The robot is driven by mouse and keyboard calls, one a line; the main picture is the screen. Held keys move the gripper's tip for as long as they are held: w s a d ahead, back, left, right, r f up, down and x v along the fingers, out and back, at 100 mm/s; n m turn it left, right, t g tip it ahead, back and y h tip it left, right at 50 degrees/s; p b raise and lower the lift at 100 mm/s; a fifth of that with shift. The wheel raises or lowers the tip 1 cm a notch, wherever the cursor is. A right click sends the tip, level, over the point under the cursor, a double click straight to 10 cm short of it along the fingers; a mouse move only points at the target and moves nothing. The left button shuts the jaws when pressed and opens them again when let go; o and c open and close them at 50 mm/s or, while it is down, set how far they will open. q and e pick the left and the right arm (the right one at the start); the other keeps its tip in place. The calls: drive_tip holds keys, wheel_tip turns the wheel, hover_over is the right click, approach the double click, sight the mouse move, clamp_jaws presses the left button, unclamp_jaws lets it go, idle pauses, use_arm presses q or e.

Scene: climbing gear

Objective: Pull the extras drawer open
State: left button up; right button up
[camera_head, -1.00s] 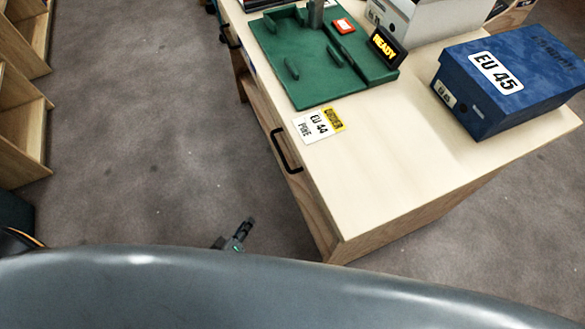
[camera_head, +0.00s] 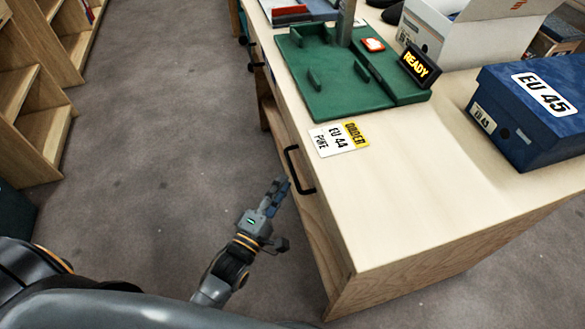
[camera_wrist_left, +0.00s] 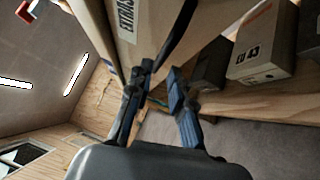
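The near drawer front (camera_head: 318,215) is in the side of the light wooden bench and looks flush with it. Its black bar handle (camera_head: 299,170) sits just under the bench top's edge. In the left wrist view, the drawer front (camera_wrist_left: 150,25) carries a white label (camera_wrist_left: 126,18) I cannot fully read, and the black handle (camera_wrist_left: 181,35) slants across the top. My left gripper (camera_head: 276,187) is just left of the handle in the head view. Its fingers (camera_wrist_left: 161,75) are apart, with the handle's lower end near their tips; contact cannot be told. My right gripper is not in view.
On the bench top (camera_head: 400,190) are a green tray (camera_head: 335,85), a READY sign (camera_head: 420,65), an order card (camera_head: 339,138) and a blue EU 45 box (camera_head: 535,110). Another dark handle (camera_head: 254,60) is farther along. Wooden shelves (camera_head: 40,100) stand left; the floor between is clear.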

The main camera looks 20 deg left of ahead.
sight(292, 167)
use_arm(q)
drive_tip(key=x, duration=0.6)
drive_tip(key=shift+w, duration=0.1)
drive_tip(key=shift+c, duration=0.4)
clamp_jaws()
